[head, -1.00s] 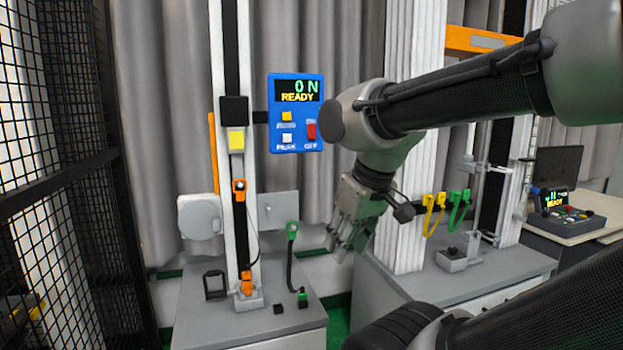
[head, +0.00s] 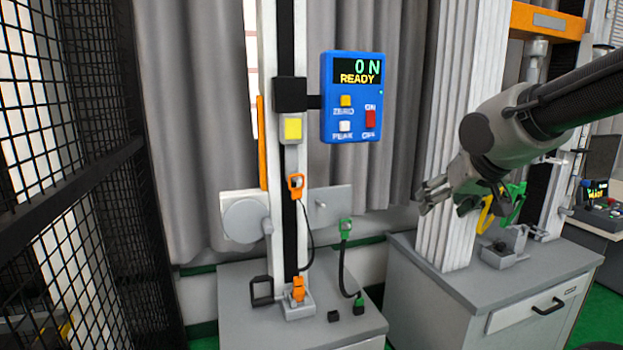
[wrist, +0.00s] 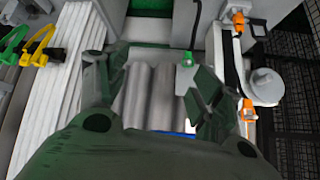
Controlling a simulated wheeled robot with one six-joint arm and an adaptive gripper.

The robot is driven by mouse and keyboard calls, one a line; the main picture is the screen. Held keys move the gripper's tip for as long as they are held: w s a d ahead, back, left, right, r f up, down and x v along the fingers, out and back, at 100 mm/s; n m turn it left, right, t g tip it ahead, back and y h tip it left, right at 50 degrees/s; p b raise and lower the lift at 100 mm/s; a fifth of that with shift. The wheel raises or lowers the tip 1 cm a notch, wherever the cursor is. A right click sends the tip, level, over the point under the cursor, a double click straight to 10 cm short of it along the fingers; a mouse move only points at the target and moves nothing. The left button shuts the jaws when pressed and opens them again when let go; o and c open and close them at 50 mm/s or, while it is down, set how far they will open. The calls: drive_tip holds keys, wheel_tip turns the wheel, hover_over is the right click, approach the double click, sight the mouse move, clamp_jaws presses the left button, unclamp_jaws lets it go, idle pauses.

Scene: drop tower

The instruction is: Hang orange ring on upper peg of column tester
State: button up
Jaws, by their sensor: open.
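The orange ring (head: 296,186) is upright against the front of the white column tester (head: 271,190), below a yellow-faced block (head: 292,128). A black cable runs from it down to an orange plug block (head: 298,290) at the column's foot. In the wrist view the ring (wrist: 247,110) is at the right, beyond the finger. A grey side plate (head: 335,208) with a small peg-like stub is right of the column. I cannot tell which peg is the upper one. My gripper (head: 446,200) is open and empty, right of the column and apart from the ring; its fingers (wrist: 155,85) frame grey curtain.
A black mesh fence (head: 70,170) borders the left. A second grey bench (head: 500,280) with a white pillar (head: 462,130) is at right.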

drive_tip(key=w+a+t+y, duration=0.25)
drive_tip(key=w+a, duration=0.55)
drive_tip(key=a, duration=0.4)
drive_tip(key=n+y, duration=0.2)
drive_tip(key=y, duration=0.3)
approach(297, 178)
drive_tip(key=w+a+f, duration=0.1)
drive_tip(key=w+f, duration=0.1)
drive_tip(key=w, duration=0.1)
drive_tip(key=x, duration=0.7)
drive_tip(key=shift+w+a+f, duration=0.15)
drive_tip(key=shift+w+a, duration=0.05)
drive_tip(key=shift+a, duration=0.15)
drive_tip(key=c, duration=1.2)
drive_tip(key=o, duration=0.5)
drive_tip(key=shift+c, duration=0.5)
drive_tip(key=shift+r, duration=0.4)
